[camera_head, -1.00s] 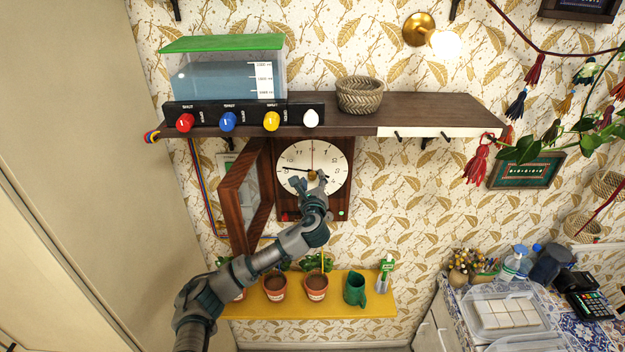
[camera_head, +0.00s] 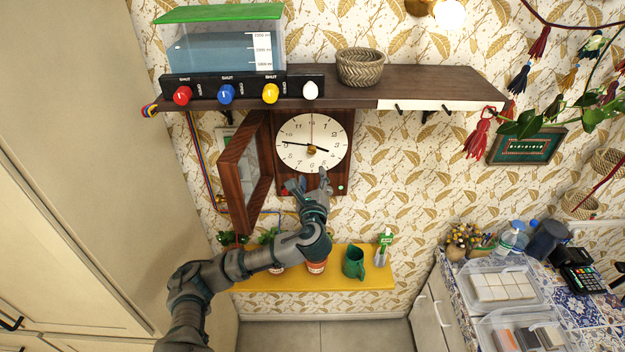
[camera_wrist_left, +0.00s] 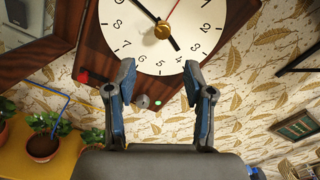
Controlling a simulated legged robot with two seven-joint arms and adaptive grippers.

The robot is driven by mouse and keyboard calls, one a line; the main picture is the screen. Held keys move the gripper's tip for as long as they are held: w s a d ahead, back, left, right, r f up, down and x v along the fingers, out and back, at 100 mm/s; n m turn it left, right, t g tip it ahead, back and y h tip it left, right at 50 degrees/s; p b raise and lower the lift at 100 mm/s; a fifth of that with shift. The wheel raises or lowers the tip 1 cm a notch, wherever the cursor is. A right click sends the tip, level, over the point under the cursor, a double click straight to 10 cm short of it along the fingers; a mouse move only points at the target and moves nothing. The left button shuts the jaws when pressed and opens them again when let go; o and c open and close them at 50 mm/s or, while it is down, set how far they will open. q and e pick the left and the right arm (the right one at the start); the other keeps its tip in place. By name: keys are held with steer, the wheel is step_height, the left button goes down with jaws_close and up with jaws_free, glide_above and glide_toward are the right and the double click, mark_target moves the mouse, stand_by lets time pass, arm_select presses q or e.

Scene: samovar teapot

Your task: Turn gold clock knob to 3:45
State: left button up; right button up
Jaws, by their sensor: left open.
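The wall clock's white dial (camera_head: 330,135) has a gold knob (camera_head: 311,149) at its centre. The long black hand points left, close to 9. The short black hand points right and slightly down, near 4. A thin red hand points up at 12. My left gripper (camera_head: 306,182) is open and empty, just below the dial and apart from the knob. In the left wrist view, the gold knob (camera_wrist_left: 162,30) shows beyond the two spread fingertips (camera_wrist_left: 159,68), with nothing between them. My right gripper is not in view.
The clock's wooden door (camera_head: 243,180) stands open at the left. A dark shelf (camera_head: 430,90) with a tank (camera_head: 225,50), coloured knobs and a basket (camera_head: 360,67) is above. A yellow shelf (camera_head: 335,279) with pots and a green jug (camera_head: 353,263) is below.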

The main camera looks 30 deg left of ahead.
arm_select(q)
steer(key=shift+s+d+f, duration=0.1)
steer(key=w+d+n+t+h+b, duration=0.1)
steer(key=d+n+t+h+b, duration=0.2)
steer(key=d, duration=0.4)
steer(key=n+y+b, duration=0.6)
steer(key=n+b, duration=0.5)
steer(key=n, duration=1.6)
glide_toward(313, 153)
steer(key=shift+t, duration=0.3)
steer(key=p+x, duration=0.1)
steer(key=x, duration=0.7)
steer(key=shift+w+a+f, duration=0.1)
steer(key=shift+a, duration=0.15)
steer(key=shift+w+a+p, duration=0.3)
steer(key=shift+w+a, duration=0.2)
steer(key=shift+w, duration=0.05)
